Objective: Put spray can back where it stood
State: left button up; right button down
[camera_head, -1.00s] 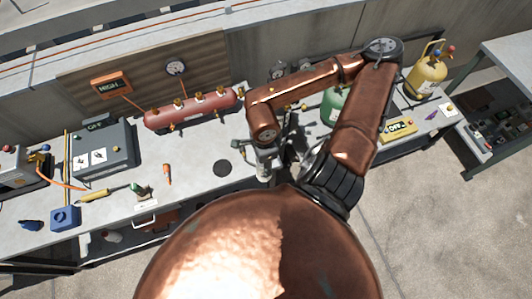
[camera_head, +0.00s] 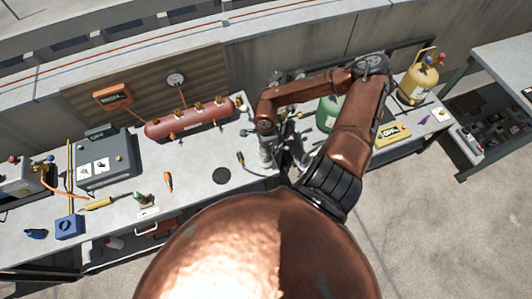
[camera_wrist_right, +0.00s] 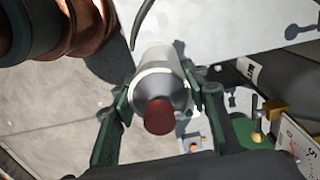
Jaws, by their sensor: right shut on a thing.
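The spray can (camera_wrist_right: 165,85) is a pale cylinder with a dark red cap, seen nearly end-on in the right wrist view. My right gripper (camera_wrist_right: 160,105) is shut on it, with one dark green finger on each side. In the head view my right gripper (camera_head: 268,143) is over the bench near its front edge, right of a flat dark round disc (camera_head: 222,176). The can is partly hidden there by the gripper, and I cannot tell whether its base touches the bench. My left gripper is not in view.
The grey bench (camera_head: 195,205) is clear around the disc. A red tank (camera_head: 190,122) lies behind. An orange-handled tool (camera_head: 168,181) and a grey case (camera_head: 103,158) are to the left. A green cylinder (camera_head: 328,112) and yellow cylinder (camera_head: 416,84) stand to the right.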

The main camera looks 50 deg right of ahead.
notch_tip(320, 180, down, 3)
jog(key=shift+w+d+p, duration=0.1)
jog(key=shift+w+p, duration=0.05)
jog(key=shift+p, duration=0.5)
jog(key=shift+d+f, duration=0.1)
jog(key=shift+f, duration=0.15)
jog(key=shift+f, duration=0.15)
jog(key=c, duration=1.1)
grip_release()
jog(key=shift+c, duration=0.2)
